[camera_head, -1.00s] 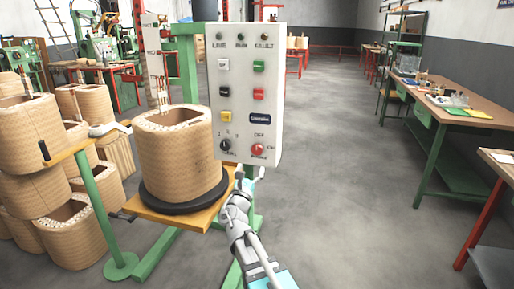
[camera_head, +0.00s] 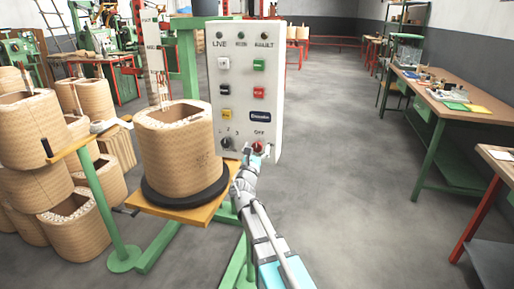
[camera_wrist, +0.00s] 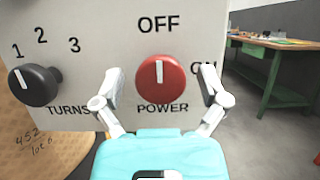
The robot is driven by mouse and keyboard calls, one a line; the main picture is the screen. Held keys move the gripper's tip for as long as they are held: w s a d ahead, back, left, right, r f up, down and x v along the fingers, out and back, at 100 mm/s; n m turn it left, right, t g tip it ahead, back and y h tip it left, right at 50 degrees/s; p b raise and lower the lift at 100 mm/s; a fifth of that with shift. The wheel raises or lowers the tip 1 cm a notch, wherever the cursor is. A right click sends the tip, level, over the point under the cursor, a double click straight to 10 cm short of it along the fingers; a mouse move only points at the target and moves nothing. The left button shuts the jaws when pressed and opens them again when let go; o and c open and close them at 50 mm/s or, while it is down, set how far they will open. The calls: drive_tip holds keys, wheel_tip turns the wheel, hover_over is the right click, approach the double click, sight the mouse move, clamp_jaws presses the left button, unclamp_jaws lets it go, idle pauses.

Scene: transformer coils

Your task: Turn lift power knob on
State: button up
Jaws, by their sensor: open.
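The power knob is a round red knob (camera_wrist: 160,82) with a white pointer line, labelled POWER, with OFF above it and ON to its right. Its pointer stands upright, toward OFF. It sits at the lower right of the white control panel (camera_head: 245,75); in the head view the knob (camera_head: 258,146) is partly covered by my gripper (camera_head: 257,156). In the wrist view my gripper (camera_wrist: 160,92) is open, with one finger on each side of the red knob. Gaps show between fingers and knob; I cannot tell their depth relative to it.
A black TURNS knob (camera_wrist: 35,84) is left of the power knob, near the left finger. A wound coil (camera_head: 178,143) stands on a wooden platform left of the panel. A workbench (camera_head: 440,90) is at the right, with open floor between.

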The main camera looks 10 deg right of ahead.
drive_tip(key=c, duration=1.1)
drive_tip(key=shift+c, duration=0.2)
drive_tip(key=shift+w+m, duration=0.1)
drive_tip(key=shift+m, duration=0.4)
drive_tip(key=m+g+h, duration=0.1)
drive_tip(key=m, duration=0.2)
drive_tip(key=m+g+h+p, duration=0.1)
drive_tip(key=m+h, duration=0.1)
drive_tip(key=m, duration=0.1)
drive_tip(key=shift+a+r, duration=0.1)
drive_tip(key=m+g+p, duration=0.1)
drive_tip(key=m, duration=0.2)
drive_tip(key=m+g+h, duration=0.1)
drive_tip(key=m+g, duration=0.1)
drive_tip(key=m, duration=0.1)
drive_tip(key=shift+r+p, duration=0.1)
drive_tip(key=shift+p, duration=0.25)
drive_tip(key=m+g+p, duration=0.2)
drive_tip(key=m+p, duration=0.1)
drive_tip(key=m, duration=0.3)
drive_tip(key=shift+m+g+y+p, duration=0.3)
drive_tip(key=shift+m+g+p, duration=0.45)
drive_tip(key=shift+m, duration=1.05)
drive_tip(key=shift+f, duration=0.2)
